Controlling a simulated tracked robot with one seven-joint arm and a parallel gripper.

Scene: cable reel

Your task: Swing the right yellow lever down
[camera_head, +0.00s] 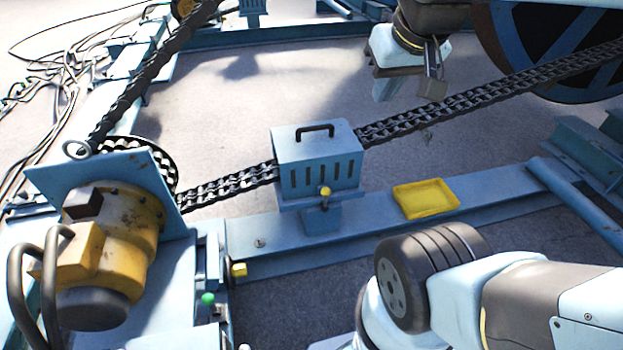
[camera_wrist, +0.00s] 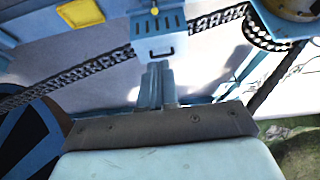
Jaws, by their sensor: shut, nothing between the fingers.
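A small yellow knob (camera_head: 325,191) on a short stem stands at the front of the blue chain box (camera_head: 318,160). I cannot tell whether it is the right yellow lever; no clear pair of levers shows. The knob also shows at the top of the wrist view (camera_wrist: 154,10), above the box (camera_wrist: 175,44). My gripper (camera_head: 390,88) hangs at the upper middle of the head view, right of and apart from the box. In the wrist view my gripper (camera_wrist: 157,70) has its fingers together and empty, pointing toward the box.
A double chain (camera_head: 430,112) runs through the box toward the large reel (camera_head: 560,45). A yellow tray (camera_head: 425,198) lies on the blue beam right of the box. A yellow motor (camera_head: 110,235) stands at left.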

